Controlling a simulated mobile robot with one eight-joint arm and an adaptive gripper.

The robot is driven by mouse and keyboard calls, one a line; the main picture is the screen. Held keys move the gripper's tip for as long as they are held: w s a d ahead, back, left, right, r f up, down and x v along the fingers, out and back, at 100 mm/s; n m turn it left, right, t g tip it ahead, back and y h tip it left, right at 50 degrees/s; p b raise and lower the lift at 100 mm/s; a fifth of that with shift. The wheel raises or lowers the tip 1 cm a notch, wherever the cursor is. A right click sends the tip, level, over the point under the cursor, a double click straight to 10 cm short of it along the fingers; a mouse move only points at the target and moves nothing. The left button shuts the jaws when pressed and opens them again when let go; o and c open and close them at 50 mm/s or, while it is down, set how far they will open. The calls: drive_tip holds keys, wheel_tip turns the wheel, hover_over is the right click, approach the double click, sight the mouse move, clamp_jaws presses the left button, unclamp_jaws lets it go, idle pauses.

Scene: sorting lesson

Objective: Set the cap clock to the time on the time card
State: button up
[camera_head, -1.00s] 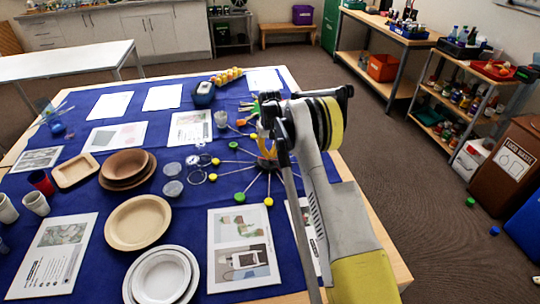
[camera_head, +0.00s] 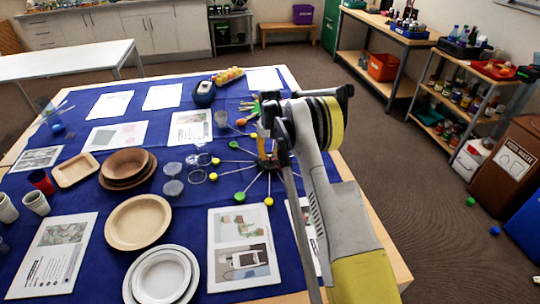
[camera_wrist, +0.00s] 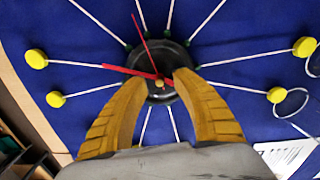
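The cap clock has a black hub (camera_wrist: 178,53), seen in the wrist view, with white sticks radiating over blue cloth. Two red hands cross the hub: one (camera_wrist: 143,37) points up and slightly left, the other (camera_wrist: 122,70) points left. Yellow caps (camera_wrist: 36,58) end some sticks. In the head view a green cap (camera_head: 239,197) and a yellow cap (camera_head: 268,201) lie at the near side, while my arm hides the clock's right part. My gripper (camera_wrist: 163,78) is over the hub, its orange fingers apart with nothing held between them. I cannot tell which sheet is the time card.
Printed sheets lie around the table, one (camera_head: 243,283) near the front. Wooden plates (camera_head: 138,222), white plates (camera_head: 162,276), and clear cups (camera_head: 172,188) stand left of the clock. A dark box (camera_head: 203,93) is at the back. Bare cloth lies between them.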

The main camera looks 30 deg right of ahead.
wheel_tip(320, 180, up, 12)
idle(0.4)
idle(0.3)
wheel_tip(320, 180, up, 13)
drive_tip(key=t, duration=0.2)
hover_over(270, 156)
drive_tip(key=s+a, duration=0.6)
drive_tip(key=a, duration=0.1)
drive_tip(key=s+a+r+n+t, duration=0.1)
drive_tip(key=s+a+r, duration=0.5)
drive_tip(key=s, duration=0.3)
drive_tip(key=s+a+f+t, duration=0.2)
drive_tip(key=s+a, duration=0.2)
drive_tip(key=s, duration=0.7)
drive_tip(key=s+a+f+t, duration=0.2)
drive_tip(key=s+a, duration=0.2)
drive_tip(key=s, duration=0.8)
drive_tip(key=shift+s+a+f+n, duration=0.2)
drive_tip(key=shift+s+n, duration=0.1)
drive_tip(key=shift+n, duration=0.1)
